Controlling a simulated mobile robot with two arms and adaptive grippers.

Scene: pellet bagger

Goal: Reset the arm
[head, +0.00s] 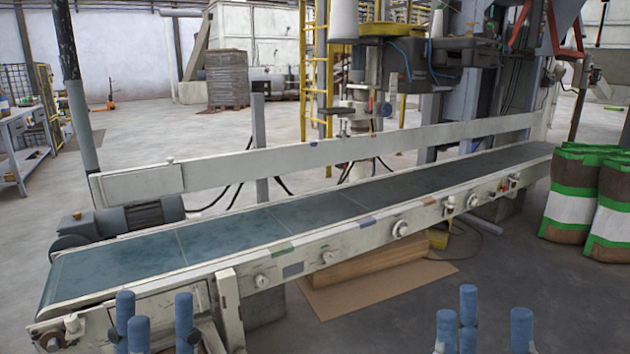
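My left gripper (158,322) shows at the bottom left, in front of the conveyor's near end. Its blue fingertips point up and stand apart, with nothing between them. My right gripper (488,322) shows at the bottom right, over the floor in front of the conveyor. Its blue fingertips also point up, spread and empty. Only the fingers show well; the palms and most of both arms are cut off by the lower edge.
A long conveyor (228,238) with a dark blue-green belt crosses the view, its belt empty. Filled bags (573,208) with green and white bands stand at the right. Cardboard (375,288) lies beneath the conveyor. A bagging machine (430,60) stands behind it.

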